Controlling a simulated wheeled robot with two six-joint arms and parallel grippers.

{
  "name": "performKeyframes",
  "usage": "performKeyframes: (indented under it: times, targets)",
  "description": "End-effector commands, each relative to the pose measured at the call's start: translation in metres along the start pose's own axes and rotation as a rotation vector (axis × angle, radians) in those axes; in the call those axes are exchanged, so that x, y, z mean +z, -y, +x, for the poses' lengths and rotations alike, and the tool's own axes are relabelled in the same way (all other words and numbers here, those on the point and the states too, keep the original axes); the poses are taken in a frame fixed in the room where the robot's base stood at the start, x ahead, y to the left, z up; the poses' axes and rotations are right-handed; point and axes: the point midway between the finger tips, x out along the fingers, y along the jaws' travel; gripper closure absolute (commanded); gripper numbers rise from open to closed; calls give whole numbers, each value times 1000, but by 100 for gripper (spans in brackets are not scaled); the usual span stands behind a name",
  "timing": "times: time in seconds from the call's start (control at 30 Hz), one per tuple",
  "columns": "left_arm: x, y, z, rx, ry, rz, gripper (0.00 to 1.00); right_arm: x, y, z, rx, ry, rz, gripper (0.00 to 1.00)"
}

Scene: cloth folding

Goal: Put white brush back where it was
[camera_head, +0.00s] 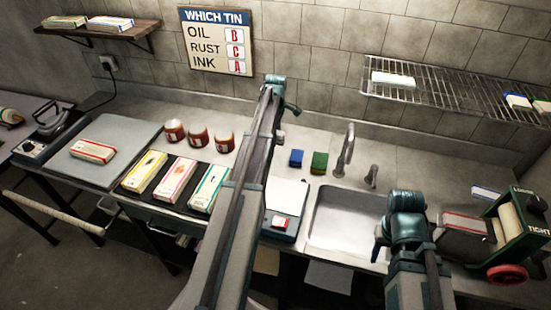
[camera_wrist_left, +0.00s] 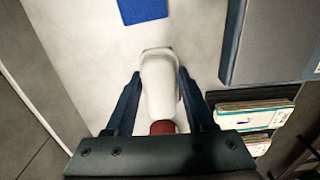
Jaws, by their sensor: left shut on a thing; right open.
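The white brush (camera_wrist_left: 159,88) stands between the fingers of my left gripper (camera_wrist_left: 159,76) in the left wrist view. It has a white body and a dark red part near the palm. My left gripper is shut on it. In the head view my left arm reaches up across the counter, ending near the back wall, and I cannot make out the brush there. My right gripper (camera_head: 381,243) is at the sink's right side in the head view; it is open and apart from the brush.
A blue sponge (camera_head: 296,158) and a green sponge (camera_head: 319,161) lie left of the tap (camera_head: 346,150). Several red-brown tins (camera_head: 174,131) and boxes (camera_head: 145,172) stand left of my left arm. A sink (camera_head: 345,218) lies between the arms. A wire rack (camera_head: 440,92) hangs above.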

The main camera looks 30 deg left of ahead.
Motion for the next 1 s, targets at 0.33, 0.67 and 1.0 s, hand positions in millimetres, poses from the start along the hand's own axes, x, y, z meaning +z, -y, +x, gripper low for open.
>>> performKeyframes:
  times: [0.33, 0.67, 1.0]
  targets:
    - [1, 0, 50, 0, 0, 1, 90, -3, 5, 49, 0, 0, 1, 50]
    - [1, 0, 62, 0, 0, 1, 90, -4, 6, 62, 0, 0, 1, 50]
    - [1, 0, 98, 0, 0, 1, 90, -6, 9, 97, 0, 0, 1, 50]
